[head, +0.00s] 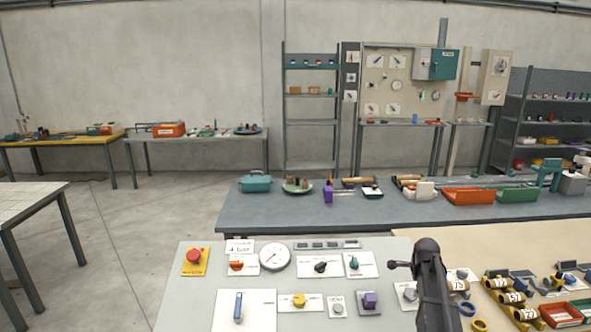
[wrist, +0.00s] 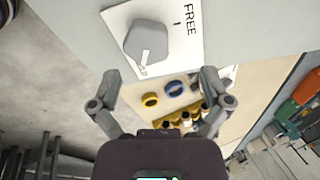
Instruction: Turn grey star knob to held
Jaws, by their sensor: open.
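The grey star knob (wrist: 146,42) is large near the top of the wrist view, on a white plate (wrist: 190,48) marked FREE with a short tick. A white pointer mark on the knob faces down in that view, not toward the FREE tick. No HELD label is readable. My gripper (wrist: 160,77) is open and empty. The knob lies just beyond its fingertips, apart from them as far as I can tell. In the head view, a grey knob (head: 409,293) on a white plate stands beside my dark arm, which partly covers the plate.
The panel also holds a red mushroom button (head: 194,256), a round gauge (head: 274,257), a blue lever (head: 238,307), a yellow knob (head: 299,300) and a purple knob (head: 370,299). Yellow rolls (head: 511,297) and coloured trays (head: 562,314) crowd the tan table right of my arm.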

